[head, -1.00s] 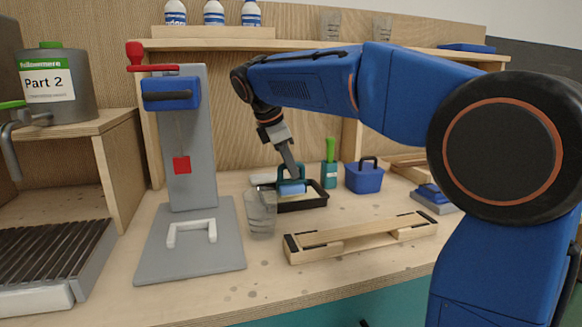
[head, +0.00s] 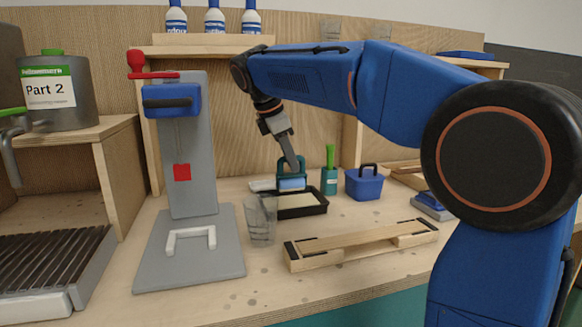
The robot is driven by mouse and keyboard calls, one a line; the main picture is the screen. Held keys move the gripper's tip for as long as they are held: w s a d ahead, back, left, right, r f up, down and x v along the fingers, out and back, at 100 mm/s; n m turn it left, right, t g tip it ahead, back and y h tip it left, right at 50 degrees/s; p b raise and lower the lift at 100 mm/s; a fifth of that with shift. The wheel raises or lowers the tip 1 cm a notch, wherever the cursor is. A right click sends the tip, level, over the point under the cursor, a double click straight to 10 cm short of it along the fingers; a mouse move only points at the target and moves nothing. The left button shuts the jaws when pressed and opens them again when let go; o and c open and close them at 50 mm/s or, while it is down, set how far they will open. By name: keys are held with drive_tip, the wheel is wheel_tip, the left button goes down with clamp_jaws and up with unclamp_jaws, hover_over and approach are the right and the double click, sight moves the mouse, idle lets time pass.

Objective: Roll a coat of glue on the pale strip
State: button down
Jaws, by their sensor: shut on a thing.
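My gripper (head: 290,162) is shut on the teal handle of a roller (head: 291,183) with a light-blue sleeve. The roller is at the back edge of a black tray (head: 318,208), over or just above it; the exact gap cannot be told. Pale glue shows in the tray. A pale strip (head: 350,241) lies lengthwise in a wooden holder with black end pieces, in front and to the right of the tray. Whether any glue is on the strip cannot be seen.
A clear cup (head: 260,222) stands close left of the tray. A grey press (head: 190,265) with a white U-shaped piece stands further left. A green-handled brush in a pot (head: 329,178) and a blue caddy (head: 364,183) stand right of the tray. The front bench edge is clear.

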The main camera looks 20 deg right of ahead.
sight(291, 174)
drive_tip(key=shift+r, duration=1.5)
drive_tip(key=shift+f, duration=3.4)
drive_tip(key=shift+r, duration=3.45)
drive_tip(key=shift+f, duration=3.4)
drive_tip(key=shift+r, duration=3.4)
